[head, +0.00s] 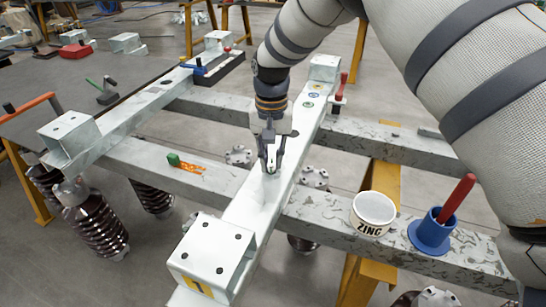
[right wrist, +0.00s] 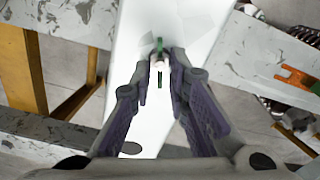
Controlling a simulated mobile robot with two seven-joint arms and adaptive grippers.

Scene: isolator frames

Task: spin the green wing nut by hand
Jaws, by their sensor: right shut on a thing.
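The green wing nut (right wrist: 159,45) is in the right wrist view, at the tips of my right gripper (right wrist: 160,73). A green part shows above the fingertips and a thin green part between them. My right gripper also shows in the head view (head: 271,160), pointing down onto the long pale metal beam (head: 249,205). Its fingers are closed on the wing nut and hide most of it in the head view. The stud under the nut is too small to make out. My left gripper is not in view.
On the grey crossbeam stand a white ZINC tub (head: 373,213) and a blue holder (head: 430,234) with a red handle. An orange tool with a green block (head: 173,159) lies on the crossbeam's left. A raised metal bracket (head: 212,257) stands at the beam's near end.

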